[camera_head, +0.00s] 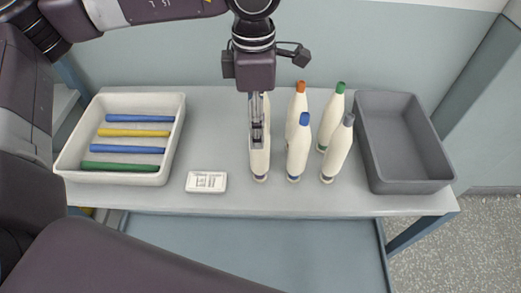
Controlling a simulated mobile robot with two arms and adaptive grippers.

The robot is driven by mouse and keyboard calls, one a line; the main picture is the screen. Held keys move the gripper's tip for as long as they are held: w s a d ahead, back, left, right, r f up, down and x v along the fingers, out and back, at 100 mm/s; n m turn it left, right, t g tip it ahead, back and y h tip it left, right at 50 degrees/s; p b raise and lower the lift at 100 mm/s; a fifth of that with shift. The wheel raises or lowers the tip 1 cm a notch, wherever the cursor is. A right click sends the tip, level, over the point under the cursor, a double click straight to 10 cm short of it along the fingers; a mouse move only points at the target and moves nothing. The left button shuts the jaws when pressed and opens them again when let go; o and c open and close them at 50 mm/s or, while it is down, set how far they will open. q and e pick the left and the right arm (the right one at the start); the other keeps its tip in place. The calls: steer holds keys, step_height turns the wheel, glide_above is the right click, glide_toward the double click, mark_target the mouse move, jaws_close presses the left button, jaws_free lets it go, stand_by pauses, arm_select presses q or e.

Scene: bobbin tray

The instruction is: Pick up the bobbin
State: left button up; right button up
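Several cream bobbins stand upright on the table. They include one with an orange tip (297,106), one with a green tip (331,122), one with a blue tip (298,154) and one with a grey tip (337,154). My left gripper (258,140) points straight down over the front-left bobbin (260,168), its fingers covering that bobbin's upper part and tip. Whether the fingers touch it or are closed on it cannot be told. Part of another bobbin (266,104) shows behind the gripper. My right gripper is not in view.
A white tray (70,157) on the left holds blue, yellow and green rods. An empty grey bin (412,187) stands on the right.

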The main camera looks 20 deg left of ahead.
arm_select(q)
steer(key=f+p, duration=0.1)
steer(key=f, duration=0.1)
steer(key=f+p, duration=0.1)
steer(key=f, duration=0.2)
steer(key=f+p, duration=0.1)
steer(key=f, duration=0.1)
steer(key=shift+w+d+f+p, duration=0.25)
steer(key=shift+w+p, duration=0.15)
steer(key=shift+f, duration=0.25)
steer(key=c, duration=1.2)
steer(key=shift+c, duration=0.6)
steer(key=shift+r, duration=0.15)
